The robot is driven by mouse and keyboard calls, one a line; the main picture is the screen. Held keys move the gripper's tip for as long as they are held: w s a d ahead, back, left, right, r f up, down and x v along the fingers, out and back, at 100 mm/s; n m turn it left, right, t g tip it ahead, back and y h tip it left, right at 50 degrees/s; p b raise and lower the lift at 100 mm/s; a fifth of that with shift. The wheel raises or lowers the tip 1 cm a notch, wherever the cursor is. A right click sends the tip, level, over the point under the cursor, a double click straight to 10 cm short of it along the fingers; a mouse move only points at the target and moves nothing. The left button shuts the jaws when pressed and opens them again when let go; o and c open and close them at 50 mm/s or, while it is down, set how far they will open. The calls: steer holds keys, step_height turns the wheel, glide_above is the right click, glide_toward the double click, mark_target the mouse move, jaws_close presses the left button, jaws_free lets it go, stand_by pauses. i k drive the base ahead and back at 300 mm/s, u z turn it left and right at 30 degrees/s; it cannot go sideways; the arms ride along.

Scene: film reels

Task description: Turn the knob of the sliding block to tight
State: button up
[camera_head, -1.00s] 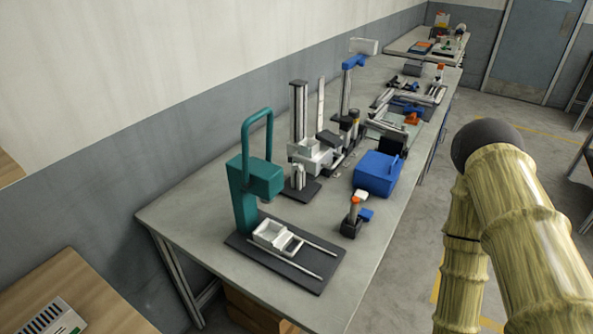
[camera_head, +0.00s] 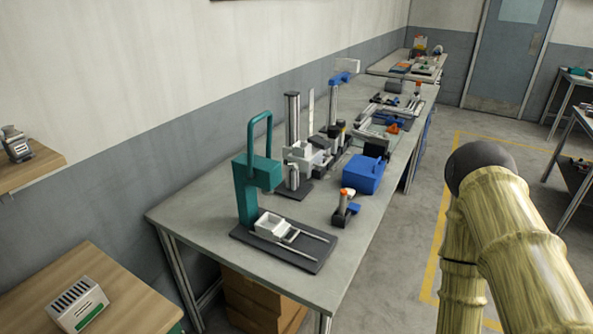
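A teal press-like device (camera_head: 257,170) stands on a dark base plate near the front end of the long grey table. A white block-like tray (camera_head: 271,226) sits on that plate beside two thin rails (camera_head: 303,236). It may be the sliding block, but I cannot tell. A small dark device with an orange-and-white top (camera_head: 345,206) stands to its right. No knob marked tight can be made out at this size. My arm shows at the right, with a bamboo-like texture, away from the table. My gripper is not in view.
The long grey table (camera_head: 190,213) also bears a blue box (camera_head: 364,174) and several upright instruments behind it. A wooden table (camera_head: 125,297) with a white slotted box (camera_head: 77,304) is at lower left. Cardboard boxes (camera_head: 260,303) lie under the table. Floor right of it is open.

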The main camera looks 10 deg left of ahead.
mark_target(293, 167)
steer(key=z, duration=0.75)
steer(key=i, duration=0.6)
steer(key=u, duration=0.55)
